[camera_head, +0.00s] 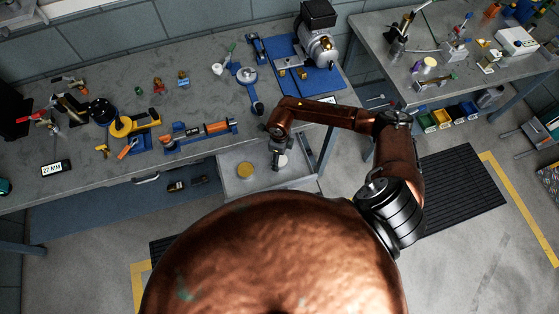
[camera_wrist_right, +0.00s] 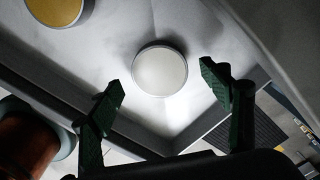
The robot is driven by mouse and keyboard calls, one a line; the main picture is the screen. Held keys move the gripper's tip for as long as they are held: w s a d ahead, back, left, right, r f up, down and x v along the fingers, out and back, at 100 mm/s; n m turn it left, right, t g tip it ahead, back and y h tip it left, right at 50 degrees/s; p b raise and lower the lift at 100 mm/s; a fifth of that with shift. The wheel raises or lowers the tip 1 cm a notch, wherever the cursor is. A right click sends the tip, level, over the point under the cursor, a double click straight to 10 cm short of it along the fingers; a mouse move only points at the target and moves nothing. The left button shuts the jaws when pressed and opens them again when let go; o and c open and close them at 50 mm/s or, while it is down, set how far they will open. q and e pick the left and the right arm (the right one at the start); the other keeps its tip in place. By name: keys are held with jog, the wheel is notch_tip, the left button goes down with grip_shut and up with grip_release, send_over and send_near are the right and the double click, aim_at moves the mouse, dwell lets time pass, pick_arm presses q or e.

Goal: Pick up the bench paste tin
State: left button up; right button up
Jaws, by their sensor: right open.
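Two round tins stand apart in an open grey drawer (camera_head: 262,187) under the bench. One has a white lid (camera_head: 284,160) and the other a yellow lid (camera_head: 245,169). I cannot read a label on either, so I cannot tell which is the bench paste tin. My right gripper (camera_head: 277,163) points down into the drawer at the white-lidded tin. In the right wrist view my right gripper (camera_wrist_right: 162,78) is open, and the white lid (camera_wrist_right: 160,70) shows between its fingertips with gaps on both sides. The yellow lid (camera_wrist_right: 55,8) is at the upper left. My left gripper is out of view.
The drawer walls (camera_wrist_right: 110,105) rise close around the tins. The bench above (camera_head: 110,180) carries tools, a blue vise-like fixture (camera_head: 205,130) and a grinder-like machine (camera_head: 318,45). A second bench (camera_head: 440,95) with small parts stands at the right. Dark mats lie on the floor.

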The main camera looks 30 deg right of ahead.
aim_at(280, 161)
jog(key=shift+f, duration=1.5)
jog(key=shift+c, duration=0.3)
jog(key=c, duration=1.4)
